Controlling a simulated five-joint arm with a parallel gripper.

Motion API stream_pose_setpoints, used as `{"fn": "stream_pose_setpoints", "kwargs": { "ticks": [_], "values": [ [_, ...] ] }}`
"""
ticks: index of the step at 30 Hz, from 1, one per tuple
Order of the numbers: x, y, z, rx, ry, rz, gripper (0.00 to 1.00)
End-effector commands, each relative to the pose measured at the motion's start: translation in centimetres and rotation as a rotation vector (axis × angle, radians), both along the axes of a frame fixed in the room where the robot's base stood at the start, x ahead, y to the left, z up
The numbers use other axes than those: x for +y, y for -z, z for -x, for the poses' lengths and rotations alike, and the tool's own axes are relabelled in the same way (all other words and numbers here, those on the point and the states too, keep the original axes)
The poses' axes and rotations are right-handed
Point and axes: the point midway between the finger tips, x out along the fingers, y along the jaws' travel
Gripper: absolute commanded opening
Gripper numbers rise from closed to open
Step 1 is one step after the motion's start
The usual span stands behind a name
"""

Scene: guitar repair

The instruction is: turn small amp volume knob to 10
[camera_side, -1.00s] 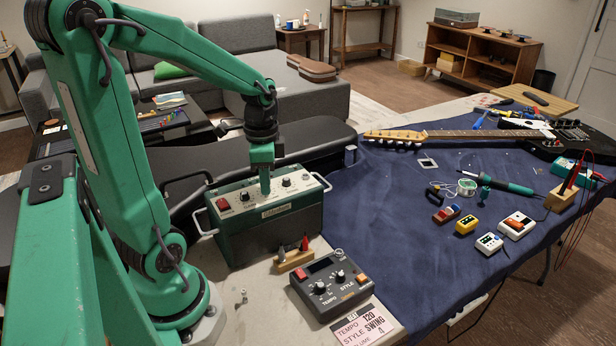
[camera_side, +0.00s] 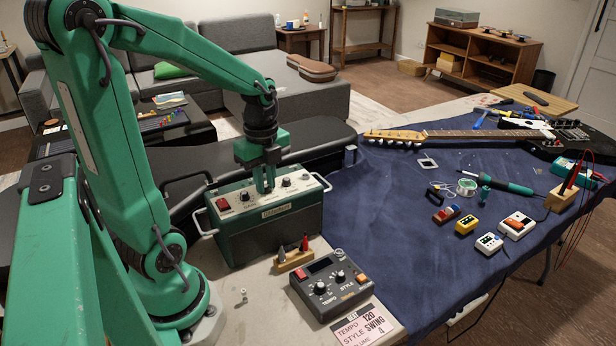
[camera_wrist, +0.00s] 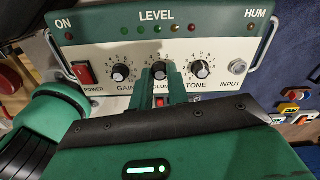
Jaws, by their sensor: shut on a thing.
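The small amp (camera_side: 268,232) is a green box with a pale panel and a handle at each end. My gripper (camera_side: 265,190) points down at the middle of its panel. In the wrist view the panel holds the gain knob (camera_wrist: 123,62), the volume knob (camera_wrist: 159,70) and the tone knob (camera_wrist: 194,60) in a row. My gripper is shut on the volume knob, one finger on each side. The fingers cover much of its dial and label, so I cannot read its setting.
A red power switch (camera_side: 223,204) sits left on the panel and an input jack (camera_wrist: 237,66) right. A grey tempo and style box (camera_side: 333,288) and a small wooden block (camera_side: 294,260) stand in front. A blue mat (camera_side: 400,230) with tools and a guitar lies right.

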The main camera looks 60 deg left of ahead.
Motion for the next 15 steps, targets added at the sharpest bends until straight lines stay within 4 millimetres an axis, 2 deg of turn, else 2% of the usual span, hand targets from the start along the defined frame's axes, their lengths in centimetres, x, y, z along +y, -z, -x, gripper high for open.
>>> {"fn": "stream_pose_setpoints", "kwargs": {
  "ticks": [15],
  "values": [
    [0.06,-0.14,-0.06,-0.003,0.491,-0.002,0.0]
  ]
}}
